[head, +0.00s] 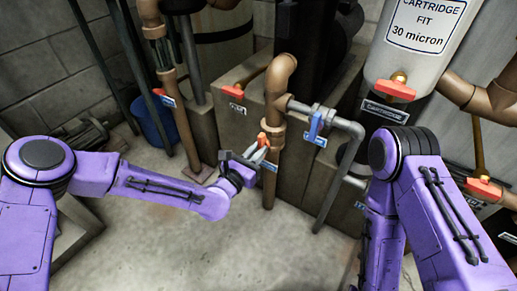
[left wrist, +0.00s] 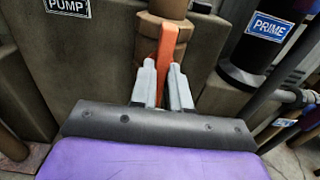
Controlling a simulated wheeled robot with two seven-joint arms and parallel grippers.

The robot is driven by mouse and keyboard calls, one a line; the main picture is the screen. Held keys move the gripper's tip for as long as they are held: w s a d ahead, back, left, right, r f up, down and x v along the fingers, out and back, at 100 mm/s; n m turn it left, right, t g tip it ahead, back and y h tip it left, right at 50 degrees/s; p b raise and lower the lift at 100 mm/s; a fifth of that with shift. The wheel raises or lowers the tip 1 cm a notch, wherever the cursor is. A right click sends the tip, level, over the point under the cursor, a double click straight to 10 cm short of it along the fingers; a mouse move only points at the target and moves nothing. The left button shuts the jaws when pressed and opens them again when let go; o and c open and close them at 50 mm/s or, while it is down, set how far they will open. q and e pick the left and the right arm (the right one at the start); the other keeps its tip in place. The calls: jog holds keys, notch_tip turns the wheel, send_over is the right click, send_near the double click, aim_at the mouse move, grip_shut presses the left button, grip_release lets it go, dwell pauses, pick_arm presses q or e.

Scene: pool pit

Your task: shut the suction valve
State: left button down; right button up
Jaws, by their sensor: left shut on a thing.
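My left gripper (head: 257,150) is at a valve on the brown vertical pipe (head: 270,186) left of the middle block. It is shut on an orange lever handle (head: 262,138). In the left wrist view the orange handle (left wrist: 166,48) stands between the two grey fingers (left wrist: 164,88) and runs up along the brown pipe (left wrist: 183,34). A small blue plaque (head: 269,166) sits by this valve, too small to read, so I cannot confirm the suction label. The valve body is partly hidden by the gripper. My right arm shows at the right, but its gripper does not show.
A blue-handled valve (head: 315,125) stands just right on a grey pipe. Other orange handles sit at the left pipe (head: 159,92), the block (head: 233,91), the cartridge tank (head: 396,89) and the right edge (head: 484,187). A blue bucket (head: 153,125) stands behind. Floor (head: 190,245) in front is clear.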

pick_arm(q)
jog(key=m, duration=1.8)
jog(key=shift+m+p, duration=0.3)
jog(key=shift+p, duration=0.05)
jog(key=c, duration=1)
grip_release()
jog(key=p+v, duration=0.1)
jog(key=v, duration=0.6)
